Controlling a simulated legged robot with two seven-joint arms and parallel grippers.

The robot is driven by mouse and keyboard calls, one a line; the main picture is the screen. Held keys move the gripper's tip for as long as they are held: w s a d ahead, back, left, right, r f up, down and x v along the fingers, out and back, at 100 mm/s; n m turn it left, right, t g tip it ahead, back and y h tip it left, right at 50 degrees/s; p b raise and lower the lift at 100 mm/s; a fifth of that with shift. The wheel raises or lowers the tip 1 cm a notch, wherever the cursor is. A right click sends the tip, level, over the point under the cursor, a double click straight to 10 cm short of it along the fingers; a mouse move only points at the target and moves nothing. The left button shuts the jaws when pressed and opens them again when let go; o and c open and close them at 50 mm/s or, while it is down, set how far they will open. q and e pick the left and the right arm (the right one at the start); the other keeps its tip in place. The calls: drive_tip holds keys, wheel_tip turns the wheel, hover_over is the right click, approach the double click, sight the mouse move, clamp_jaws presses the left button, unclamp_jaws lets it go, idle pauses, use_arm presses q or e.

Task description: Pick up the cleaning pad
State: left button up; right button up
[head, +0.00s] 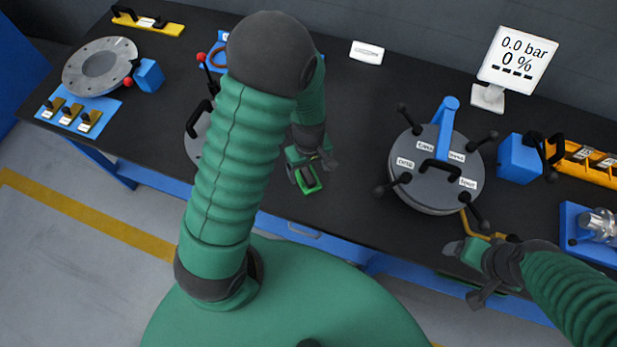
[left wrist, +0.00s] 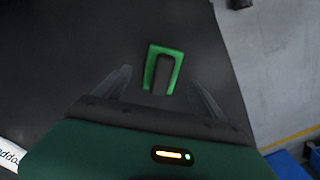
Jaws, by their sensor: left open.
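The cleaning pad (head: 309,184) is a small green block with a dark grip bar on top. It lies on the black table near the front edge. In the left wrist view the pad (left wrist: 152,69) sits ahead of and between my two fingers, with a gap on both sides. My left gripper (head: 312,164) is open and empty, close above the pad and partly covering it in the head view. My right gripper (head: 463,272) has its fingers apart, empty, at the table's front edge on the right.
A round lidded vessel (head: 432,202) with black knobs and a blue arm stands to the right. A display (head: 517,58) and a small white box (head: 367,52) are behind. A grey flange (head: 100,66) lies at the far left. The table between pad and vessel is clear.

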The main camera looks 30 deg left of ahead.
sight(308, 174)
use_arm(q)
drive_tip(key=f, duration=0.4)
drive_tip(key=shift+s+a+f, duration=0.1)
drive_tip(key=shift+s+a, duration=0.05)
drive_tip(key=shift+a, duration=0.05)
drive_tip(key=shift+f, duration=0.15)
drive_tip(key=c, duration=1.7)
drive_tip(key=shift+r+p, duration=0.6)
drive_tip(key=shift+r, duration=0.1)
wheel_tip(308, 174, up, 3)
drive_tip(key=p, duration=0.3)
drive_tip(key=shift+r, duration=0.15)
drive_tip(key=s+d, duration=0.2)
drive_tip(key=s, duration=0.1)
drive_tip(key=s+d, duration=0.2)
drive_tip(key=s, duration=0.1)
drive_tip(key=s+d, duration=0.2)
drive_tip(key=s, duration=0.1)
drive_tip(key=shift+s+r+p, duration=0.1)
drive_tip(key=shift+s+p, duration=0.15)
drive_tip(key=shift+p, duration=0.1)
drive_tip(key=shift+s+d+r+p, duration=0.1)
drive_tip(key=shift+s+d+p, duration=0.55)
drive_tip(key=shift+s+p, duration=0.6)
drive_tip(key=shift+s+d+r+p, duration=0.1)
drive_tip(key=shift+s+d+p, duration=0.6)
drive_tip(key=shift+p, duration=0.95)
